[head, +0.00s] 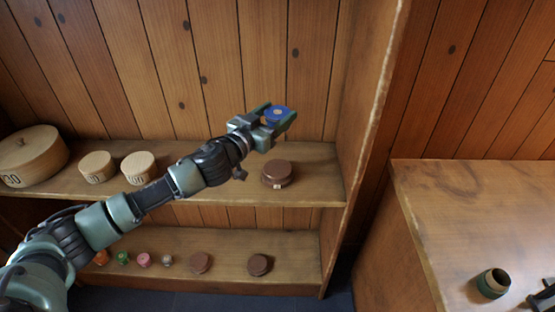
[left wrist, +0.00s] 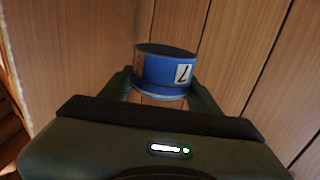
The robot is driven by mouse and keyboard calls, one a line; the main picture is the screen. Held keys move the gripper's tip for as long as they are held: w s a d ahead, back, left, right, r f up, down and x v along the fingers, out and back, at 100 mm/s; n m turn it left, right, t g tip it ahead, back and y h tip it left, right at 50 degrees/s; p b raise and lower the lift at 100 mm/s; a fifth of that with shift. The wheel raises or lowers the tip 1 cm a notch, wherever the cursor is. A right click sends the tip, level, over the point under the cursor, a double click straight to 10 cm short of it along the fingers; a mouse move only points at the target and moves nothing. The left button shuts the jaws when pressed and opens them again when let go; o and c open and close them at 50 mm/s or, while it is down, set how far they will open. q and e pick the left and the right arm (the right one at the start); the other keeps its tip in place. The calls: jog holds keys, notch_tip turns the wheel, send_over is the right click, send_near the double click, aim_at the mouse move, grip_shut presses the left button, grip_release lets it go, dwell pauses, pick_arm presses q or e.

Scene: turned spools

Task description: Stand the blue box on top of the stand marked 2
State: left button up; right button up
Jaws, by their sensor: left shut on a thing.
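The blue box (head: 278,113) is a short round one, held up in front of the back wall above the upper shelf. In the left wrist view the blue box (left wrist: 165,72) shows a white label with a dark mark, perhaps a 7. My left gripper (head: 272,119) is shut on it, one finger on each side. A brown round stand (head: 277,173) with a small pale label sits on the upper shelf, below the gripper. Its label is too small to read. A dark shape (head: 543,297) at the lower right edge may be my right gripper; its jaws are unclear.
Pale round wooden boxes (head: 96,167) with dark numbers stand left on the upper shelf (head: 320,180). A side panel (head: 365,110) bounds the shelves. A dark green ring (head: 493,283) is on the right counter.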

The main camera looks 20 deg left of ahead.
pick_arm(q)
notch_tip(320, 180, down, 11)
jog(key=b, duration=0.2)
jog(key=shift+r+b, duration=0.2)
jog(key=shift+b, duration=0.1)
jog(key=shift+f+b, duration=1.15)
jog(key=shift+f, duration=1.35)
jog(key=shift+f, duration=0.15)
jog(key=o, duration=1.4)
jog(key=shift+c, duration=0.2)
